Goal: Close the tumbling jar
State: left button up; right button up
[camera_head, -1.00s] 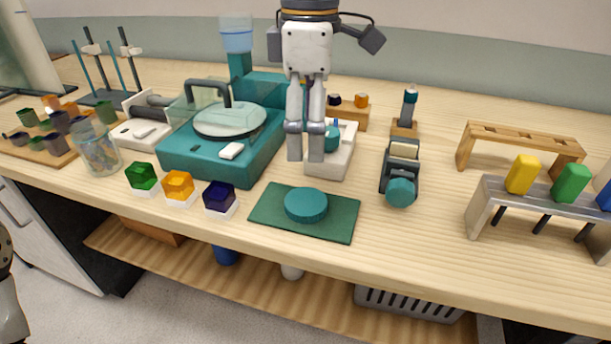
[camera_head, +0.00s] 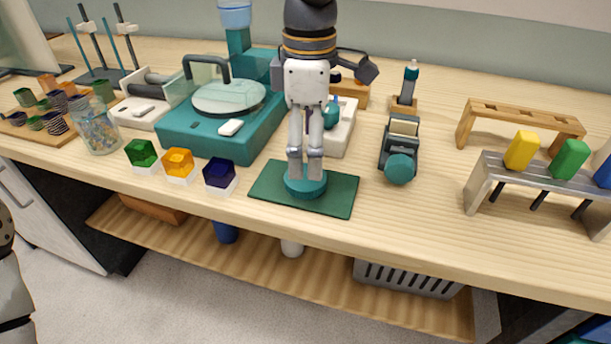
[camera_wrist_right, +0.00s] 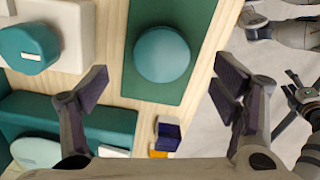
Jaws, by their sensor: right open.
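The tumbling jar (camera_head: 100,133), clear glass with mixed small colored pieces inside, stands upright at the left of the table; its top looks uncovered. A round teal lid (camera_head: 305,189) lies flat on a dark green mat (camera_head: 341,195) near the front edge. My right gripper (camera_head: 305,176) is open, pointing down just over the lid and partly covering it. In the right wrist view the lid (camera_wrist_right: 162,54) shows between and slightly beyond the spread fingers (camera_wrist_right: 160,88), not gripped. My left gripper's fingers are not visible.
Green, orange and dark blue cubes (camera_head: 178,163) stand between jar and mat. A teal machine (camera_head: 195,136) with a clear cover stands behind them. A tape dispenser-like device (camera_head: 399,165) and a metal rack (camera_head: 476,190) with colored handles are to the right.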

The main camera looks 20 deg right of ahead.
aim_at(306, 180)
notch_tip(306, 180, down, 5)
jog(key=shift+s+d+f, duration=0.1)
jog(key=shift+s, duration=0.05)
jog(key=shift+c, duration=0.2)
jog(key=c, duration=0.7)
jog(key=shift+c, duration=0.5)
